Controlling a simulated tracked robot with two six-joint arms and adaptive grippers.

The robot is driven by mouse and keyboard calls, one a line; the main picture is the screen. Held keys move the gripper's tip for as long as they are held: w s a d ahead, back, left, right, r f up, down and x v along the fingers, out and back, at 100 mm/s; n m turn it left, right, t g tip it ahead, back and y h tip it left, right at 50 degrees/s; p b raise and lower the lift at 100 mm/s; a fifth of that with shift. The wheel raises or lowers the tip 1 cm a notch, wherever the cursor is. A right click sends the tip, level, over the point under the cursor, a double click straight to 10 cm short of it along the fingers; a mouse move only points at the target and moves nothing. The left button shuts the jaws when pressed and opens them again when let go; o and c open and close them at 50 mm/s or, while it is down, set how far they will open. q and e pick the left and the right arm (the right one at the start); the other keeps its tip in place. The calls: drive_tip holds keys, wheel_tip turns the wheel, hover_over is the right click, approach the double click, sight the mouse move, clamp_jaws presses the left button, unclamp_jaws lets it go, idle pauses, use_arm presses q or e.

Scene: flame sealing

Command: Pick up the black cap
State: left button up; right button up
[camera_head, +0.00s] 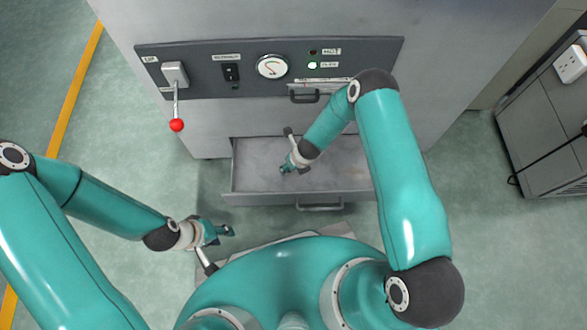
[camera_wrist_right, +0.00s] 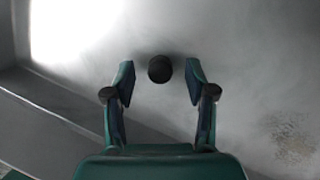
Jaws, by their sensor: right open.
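The black cap (camera_wrist_right: 160,69) is small and round, and it rests on the bare grey floor of the drawer (camera_wrist_right: 235,60) in the right wrist view. My right gripper (camera_wrist_right: 161,80) is open, with one finger on each side of the cap and a gap on both sides. In the head view my right gripper (camera_head: 287,168) reaches down into the open drawer (camera_head: 250,180), and the cap cannot be made out there. My left gripper (camera_head: 228,231) hangs over the floor left of the drawer; its fingers are too small to tell open from shut.
The drawer's front wall (camera_wrist_right: 75,125) runs close by the right gripper. A grey cabinet (camera_head: 545,120) stands at the right. The floor at left is clear.

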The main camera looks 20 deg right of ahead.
drive_tip(key=c, duration=0.9)
drive_tip(key=shift+r, duration=0.1)
